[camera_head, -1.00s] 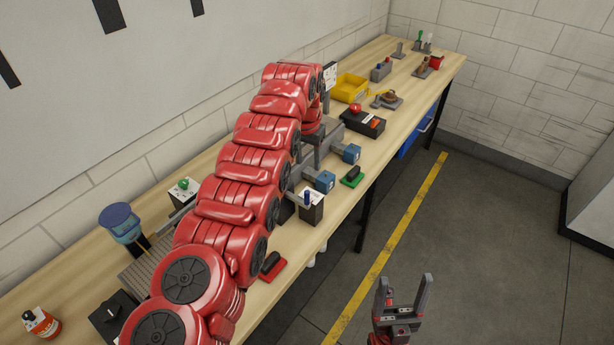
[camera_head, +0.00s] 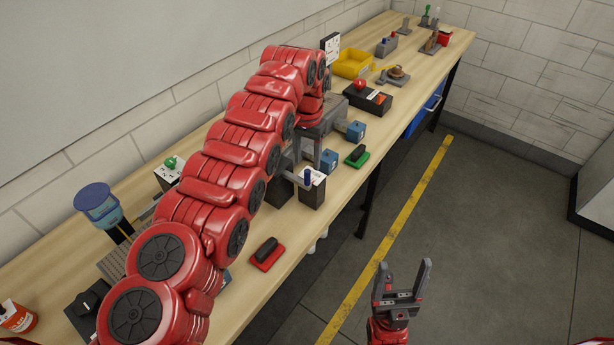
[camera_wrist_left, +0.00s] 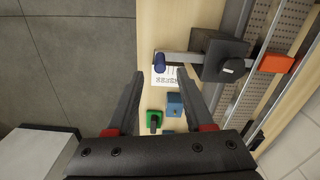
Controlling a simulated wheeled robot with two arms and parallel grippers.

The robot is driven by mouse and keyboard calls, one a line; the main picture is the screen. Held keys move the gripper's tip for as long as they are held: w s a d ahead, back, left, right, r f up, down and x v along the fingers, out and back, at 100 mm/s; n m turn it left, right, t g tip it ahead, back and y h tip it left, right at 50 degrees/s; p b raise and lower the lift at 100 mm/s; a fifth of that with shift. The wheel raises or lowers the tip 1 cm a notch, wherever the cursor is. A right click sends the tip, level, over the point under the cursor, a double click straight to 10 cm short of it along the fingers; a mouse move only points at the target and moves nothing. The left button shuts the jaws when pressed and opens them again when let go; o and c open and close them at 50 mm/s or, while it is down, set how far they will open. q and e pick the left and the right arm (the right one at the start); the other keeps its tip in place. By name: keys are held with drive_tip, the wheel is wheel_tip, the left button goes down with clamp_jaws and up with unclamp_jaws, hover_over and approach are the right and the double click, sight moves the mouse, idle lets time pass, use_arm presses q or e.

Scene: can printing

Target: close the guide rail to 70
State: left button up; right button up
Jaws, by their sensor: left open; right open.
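Long metal rails (camera_wrist_left: 262,60) run past the block. My left gripper (camera_wrist_left: 160,82) is open and empty above the bench, its fingertips just below the knob in that picture; my red arm hides it in the head view. My right gripper (camera_head: 403,276) is open and empty over the floor.
Blue blocks (camera_head: 328,161) and a green-based black pad (camera_head: 357,155) sit near the knob. A red-based pad (camera_head: 267,254) lies nearer. A black box with a red button (camera_head: 367,98) and a yellow bin (camera_head: 353,64) stand farther along. The floor beside the bench is clear.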

sight(307, 171)
use_arm(q)
wheel_tip(307, 171, down, 5)
drive_tip(key=shift+d+f+p, duration=0.1)
drive_tip(key=shift+f+p, duration=0.05)
drive_tip(key=shift+p, duration=0.8)
drive_tip(key=shift+f, duration=0.2)
clamp_jaws()
idle(0.5)
